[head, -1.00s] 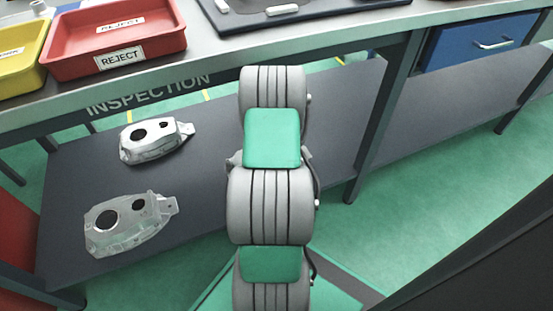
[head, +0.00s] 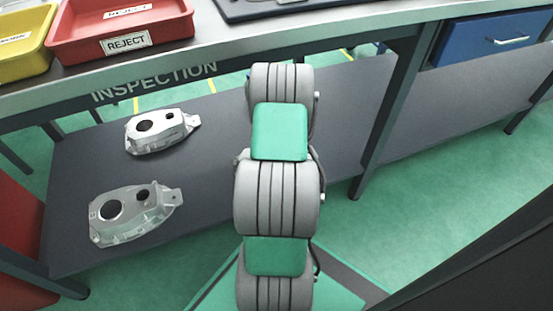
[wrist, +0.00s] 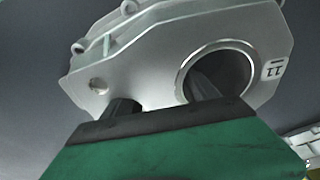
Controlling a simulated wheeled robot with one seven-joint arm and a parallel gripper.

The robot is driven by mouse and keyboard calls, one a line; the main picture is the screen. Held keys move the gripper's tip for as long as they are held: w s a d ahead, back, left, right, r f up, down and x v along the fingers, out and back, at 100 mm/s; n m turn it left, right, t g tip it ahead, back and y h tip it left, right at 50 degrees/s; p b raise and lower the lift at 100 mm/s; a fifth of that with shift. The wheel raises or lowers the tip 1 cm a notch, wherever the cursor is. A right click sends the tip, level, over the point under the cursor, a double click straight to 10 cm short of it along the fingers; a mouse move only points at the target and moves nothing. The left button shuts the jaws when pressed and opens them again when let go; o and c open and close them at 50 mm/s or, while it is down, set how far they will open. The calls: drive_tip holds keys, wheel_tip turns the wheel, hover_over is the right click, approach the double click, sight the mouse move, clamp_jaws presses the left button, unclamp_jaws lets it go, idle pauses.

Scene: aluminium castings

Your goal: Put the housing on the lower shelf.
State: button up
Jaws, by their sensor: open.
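In the wrist view, a silvery cast housing (wrist: 135,45) with a round bore and an "11" mark is very close to my gripper (wrist: 162,96). My gripper is open; its right finger overlaps the bore and its left finger is at the housing's near edge. I cannot tell whether they touch. A dark grey surface shows behind this housing. In the head view my arm hides my gripper. The dark grey lower shelf (head: 225,160) carries two similar housings, one at the back left (head: 160,132) and one at the front left (head: 130,213).
Above the shelf is the bench top (head: 215,50) with a red REJECT tray (head: 125,42) and a yellow tray (head: 22,48). A bench leg (head: 390,120) stands right of my arm. A blue drawer (head: 485,38) hangs at the upper right.

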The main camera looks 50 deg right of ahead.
drive_tip(key=r+p, duration=0.1)
drive_tip(key=r, duration=0.1)
drive_tip(key=r+p, duration=0.1)
drive_tip(key=r, duration=0.2)
drive_tip(key=s+r+p, duration=0.1)
drive_tip(key=r+p, duration=0.1)
drive_tip(key=shift+a+r, duration=0.25)
drive_tip(key=shift+r, duration=0.15)
drive_tip(key=shift+d+f, duration=0.1)
